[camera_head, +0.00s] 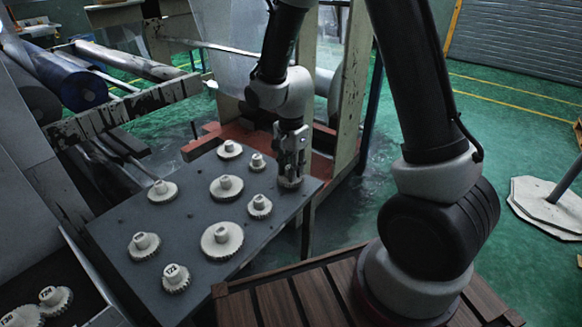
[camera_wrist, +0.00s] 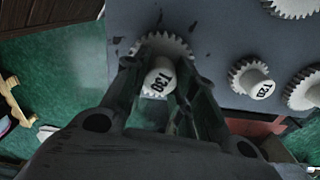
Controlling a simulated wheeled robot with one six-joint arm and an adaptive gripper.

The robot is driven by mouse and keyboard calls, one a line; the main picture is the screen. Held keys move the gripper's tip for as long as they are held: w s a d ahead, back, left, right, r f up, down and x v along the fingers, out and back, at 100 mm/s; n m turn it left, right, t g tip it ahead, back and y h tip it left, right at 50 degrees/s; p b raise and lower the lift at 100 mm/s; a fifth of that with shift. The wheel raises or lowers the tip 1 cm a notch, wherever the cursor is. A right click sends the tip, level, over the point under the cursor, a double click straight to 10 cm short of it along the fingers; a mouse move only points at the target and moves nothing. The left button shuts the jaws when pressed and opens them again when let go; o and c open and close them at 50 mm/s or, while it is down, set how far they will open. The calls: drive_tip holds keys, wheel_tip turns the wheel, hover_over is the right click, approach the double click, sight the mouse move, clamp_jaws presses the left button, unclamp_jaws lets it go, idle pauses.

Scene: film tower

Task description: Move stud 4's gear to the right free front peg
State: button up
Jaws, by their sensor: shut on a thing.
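No stud numbers are readable, so I cannot tell which stud is stud 4. I cannot make out a bare front peg.
Several pale gears stand on the plate, including a large one (camera_head: 222,240) and a small one (camera_head: 260,206) near my gripper. A T20 gear (camera_wrist: 251,78) shows in the wrist view. More gears (camera_head: 55,298) lie at the lower left. A post (camera_head: 343,100) stands behind the plate.

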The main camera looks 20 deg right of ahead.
drive_tip(key=shift+f, duration=0.9)
idle(0.5)
drive_tip(key=o, duration=1.1)
